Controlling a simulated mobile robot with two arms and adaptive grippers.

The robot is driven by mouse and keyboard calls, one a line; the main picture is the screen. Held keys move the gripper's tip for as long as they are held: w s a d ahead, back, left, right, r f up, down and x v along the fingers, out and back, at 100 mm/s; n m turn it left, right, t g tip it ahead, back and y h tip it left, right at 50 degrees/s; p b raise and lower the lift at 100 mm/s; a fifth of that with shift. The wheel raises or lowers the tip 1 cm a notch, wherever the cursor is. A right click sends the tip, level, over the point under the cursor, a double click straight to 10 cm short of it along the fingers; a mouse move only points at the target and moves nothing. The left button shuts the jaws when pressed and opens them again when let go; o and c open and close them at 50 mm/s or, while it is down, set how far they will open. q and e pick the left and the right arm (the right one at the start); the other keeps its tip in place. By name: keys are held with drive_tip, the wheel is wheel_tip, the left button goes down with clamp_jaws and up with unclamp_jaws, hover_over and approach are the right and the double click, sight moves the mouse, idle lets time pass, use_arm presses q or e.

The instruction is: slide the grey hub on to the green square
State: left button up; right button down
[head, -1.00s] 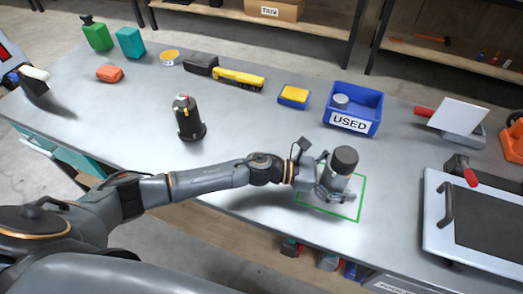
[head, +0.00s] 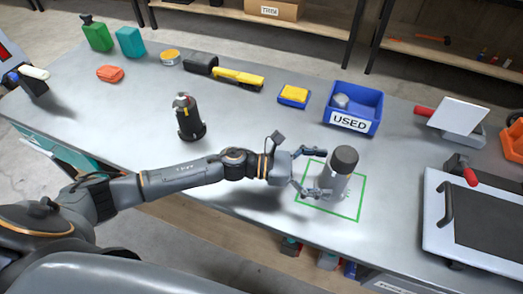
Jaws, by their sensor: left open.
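The grey hub (head: 338,181), a grey cylinder with a dark top, stands upright inside the green square outline (head: 361,198) on the bench. The square's right and front lines show to its right and below it. My left gripper (head: 322,172) is open just left of the hub, its fingers spread and pointing right towards it. One finger is behind and one in front at the hub's left side; I cannot tell whether the front one touches. My right gripper is not in view.
A blue bin marked USED (head: 355,107) stands behind the hub. A framed dark panel (head: 485,222) lies at the right. Clear bench lies between the square and the panel.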

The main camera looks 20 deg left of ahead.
use_arm(q)
drive_tip(key=shift+a+f, duration=0.1)
drive_tip(key=shift+a, duration=0.15)
drive_tip(key=v, duration=1.1)
drive_tip(key=shift+s+a, duration=0.25)
